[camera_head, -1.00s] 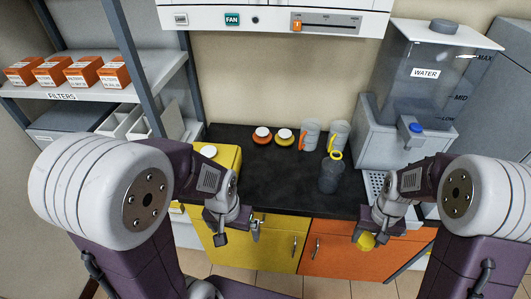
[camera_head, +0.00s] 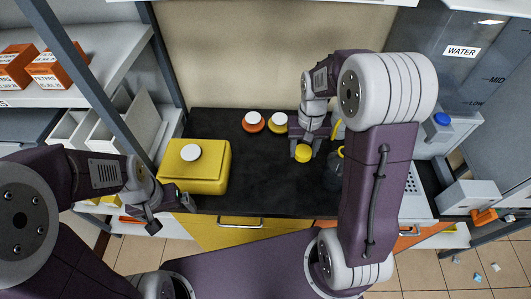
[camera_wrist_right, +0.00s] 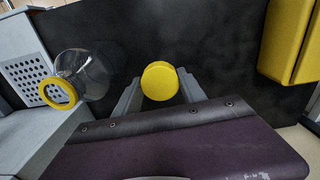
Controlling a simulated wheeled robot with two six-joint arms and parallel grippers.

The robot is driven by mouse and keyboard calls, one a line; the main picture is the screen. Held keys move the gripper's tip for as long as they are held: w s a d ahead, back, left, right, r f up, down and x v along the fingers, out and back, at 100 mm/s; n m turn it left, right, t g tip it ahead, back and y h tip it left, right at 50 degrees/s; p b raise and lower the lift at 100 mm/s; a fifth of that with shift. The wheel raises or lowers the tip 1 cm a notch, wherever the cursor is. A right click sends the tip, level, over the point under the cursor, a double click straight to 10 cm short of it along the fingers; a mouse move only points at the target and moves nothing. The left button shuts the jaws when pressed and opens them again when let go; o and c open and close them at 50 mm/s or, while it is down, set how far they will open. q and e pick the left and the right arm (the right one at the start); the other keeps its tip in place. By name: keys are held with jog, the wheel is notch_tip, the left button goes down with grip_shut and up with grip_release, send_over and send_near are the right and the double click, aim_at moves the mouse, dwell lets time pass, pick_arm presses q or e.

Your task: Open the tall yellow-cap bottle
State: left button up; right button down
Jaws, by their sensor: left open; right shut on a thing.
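The tall bottle (camera_head: 331,172) stands on the black counter, partly hidden by my right arm. The right wrist view shows it as a clear grey bottle (camera_wrist_right: 90,75) with a yellow ring round its uncapped mouth. My right gripper (camera_head: 304,150) is shut on the round yellow cap (camera_head: 303,154), left of the bottle and apart from it. The cap also shows between the fingers in the right wrist view (camera_wrist_right: 160,81); its height above the counter is hard to tell. My left gripper (camera_head: 166,211) is open and empty by the counter's front left edge.
A yellow container with a white lid (camera_head: 203,174) stands on the counter's left. An orange-rimmed jar (camera_head: 253,123) and a yellow-rimmed jar (camera_head: 277,123) stand at the back. The counter (camera_head: 258,182) is clear between the container and the bottle. The water dispenser (camera_head: 425,143) stands at right.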

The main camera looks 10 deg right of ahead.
jog(key=p, duration=0.1)
send_over(269, 161)
notch_tip(269, 161, down, 7)
jog(key=shift+w+f+p, duration=0.1)
jog(key=shift+f+p, duration=0.2)
jog(key=shift+f, duration=1.7)
jog(key=shift+f, duration=0.15)
jog(key=c, duration=0.7)
grip_release()
jog(key=shift+o, duration=0.2)
